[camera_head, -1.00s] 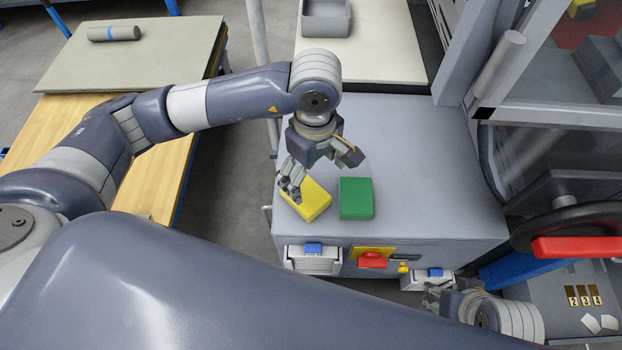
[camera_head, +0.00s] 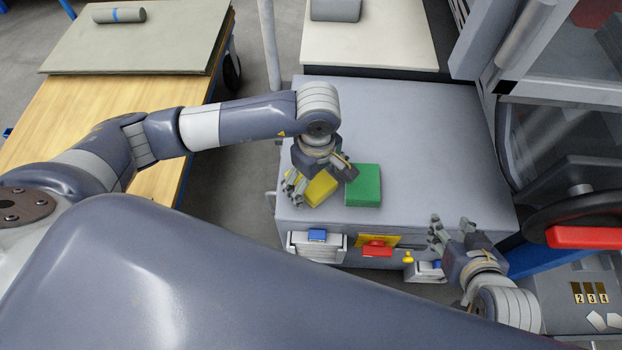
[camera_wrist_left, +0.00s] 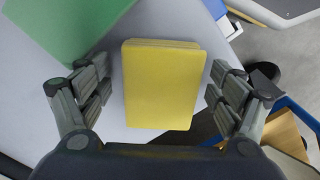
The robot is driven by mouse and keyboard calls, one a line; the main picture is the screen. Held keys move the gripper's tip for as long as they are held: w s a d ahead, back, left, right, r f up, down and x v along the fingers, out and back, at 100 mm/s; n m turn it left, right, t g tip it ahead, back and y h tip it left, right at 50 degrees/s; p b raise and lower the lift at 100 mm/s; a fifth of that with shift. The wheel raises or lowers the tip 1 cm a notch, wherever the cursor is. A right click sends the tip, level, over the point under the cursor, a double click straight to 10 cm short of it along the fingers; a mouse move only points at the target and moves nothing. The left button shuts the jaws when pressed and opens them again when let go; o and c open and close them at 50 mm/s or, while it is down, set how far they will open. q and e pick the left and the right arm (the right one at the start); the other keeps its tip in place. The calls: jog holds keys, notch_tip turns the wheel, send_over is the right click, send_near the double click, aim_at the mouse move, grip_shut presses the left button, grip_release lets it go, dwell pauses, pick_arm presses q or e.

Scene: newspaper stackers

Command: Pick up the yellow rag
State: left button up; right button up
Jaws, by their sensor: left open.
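The yellow rag (camera_head: 320,188) is a folded block lying on top of the grey cabinet. My left gripper (camera_head: 318,184) is over it and partly hides it in the head view. In the left wrist view the yellow rag (camera_wrist_left: 162,85) lies between the spread fingers of my left gripper (camera_wrist_left: 165,95), with a gap on each side. My right gripper (camera_head: 452,232) is at the cabinet's front right, empty, with its fingers apart.
A green rag (camera_head: 363,186) lies just right of the yellow one; it also shows at the upper left of the left wrist view (camera_wrist_left: 65,25). The grey cabinet top (camera_head: 430,130) is otherwise clear. A red handle (camera_head: 580,237) is at the right.

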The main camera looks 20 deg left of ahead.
aim_at(315, 187)
pick_arm(q)
jog(key=c, duration=1.2)
jog(key=shift+c, duration=0.2)
jog(key=shift+r, duration=0.45)
notch_tip(315, 187, up, 3)
jog(key=shift+f+p, duration=0.2)
jog(key=shift+p, duration=0.35)
jog(key=shift+s+d+r, duration=0.1)
jog(key=shift+s+d, duration=0.1)
jog(key=shift+s, duration=0.45)
jog(key=s+d+r+p, duration=0.1)
jog(key=s+d, duration=0.3)
jog(key=s, duration=1)
jog(key=shift+r, duration=0.15)
pick_arm(e)
jog(key=s+d+f+g, duration=0.1)
jog(key=s+f+g, duration=0.1)
jog(key=s, duration=0.3)
jog(key=s+d+f+g+h, duration=0.1)
jog(key=s+d+f+g, duration=0.1)
jog(key=s, duration=0.3)
jog(key=shift+g, duration=0.6)
jog(key=shift+d, duration=0.1)
